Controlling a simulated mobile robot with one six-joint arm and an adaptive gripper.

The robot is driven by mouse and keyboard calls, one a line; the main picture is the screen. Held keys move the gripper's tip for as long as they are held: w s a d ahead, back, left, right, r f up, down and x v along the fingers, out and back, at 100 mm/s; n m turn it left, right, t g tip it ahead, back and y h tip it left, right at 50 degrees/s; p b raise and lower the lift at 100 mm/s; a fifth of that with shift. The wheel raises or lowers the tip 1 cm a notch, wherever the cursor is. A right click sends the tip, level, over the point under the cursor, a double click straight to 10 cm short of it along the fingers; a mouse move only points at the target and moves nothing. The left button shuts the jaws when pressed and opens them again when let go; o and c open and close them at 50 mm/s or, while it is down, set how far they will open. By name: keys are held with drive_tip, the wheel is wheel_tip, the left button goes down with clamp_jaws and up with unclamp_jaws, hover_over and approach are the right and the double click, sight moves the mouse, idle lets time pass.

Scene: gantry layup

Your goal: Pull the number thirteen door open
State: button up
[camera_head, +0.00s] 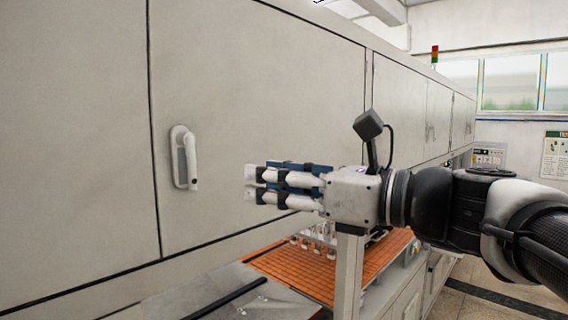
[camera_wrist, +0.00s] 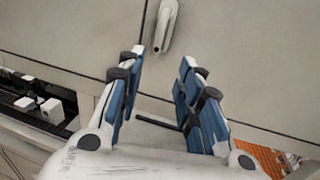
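The grey door (camera_head: 265,110) is shut flush in a row of cabinet panels. No number shows on it. Its white handle (camera_head: 184,157) stands upright near the door's left edge, and it also shows at the top of the wrist view (camera_wrist: 166,26). My gripper (camera_head: 250,186) is to the right of the handle, level with its lower part and apart from it. In the wrist view my gripper (camera_wrist: 158,68) has its blue-padded fingers spread with nothing between them. The handle lies beyond the fingertips.
Below the doors is an orange slatted surface (camera_head: 310,268) with small fittings on it. A grey post (camera_head: 348,275) stands under my gripper. More panels with handles run to the right. Dark machinery (camera_wrist: 35,100) shows at the left of the wrist view.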

sight(195, 170)
drive_tip(key=p+x, duration=0.2)
drive_tip(key=x, duration=1.3)
drive_tip(key=shift+c, duration=0.3)
clamp_jaws()
